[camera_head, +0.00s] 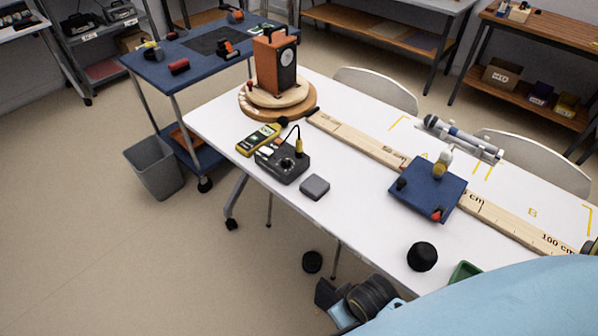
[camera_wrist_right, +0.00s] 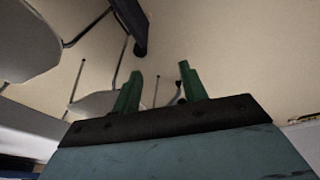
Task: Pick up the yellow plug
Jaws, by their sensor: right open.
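The yellow plug (camera_head: 299,147) stands upright at the right rear of a black box (camera_head: 281,165) with a dial, on the white table (camera_head: 365,214). A thin black cable arcs from its top down to the left. In the right wrist view my right gripper (camera_wrist_right: 160,84) is open, its two green fingers apart with nothing between them. That view shows floor and chair parts, not the plug.
A yellow multimeter (camera_head: 258,139) lies left of the black box, and a grey block (camera_head: 315,187) in front-right. An orange-fronted speaker (camera_head: 274,62) stands behind on a round wooden base.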

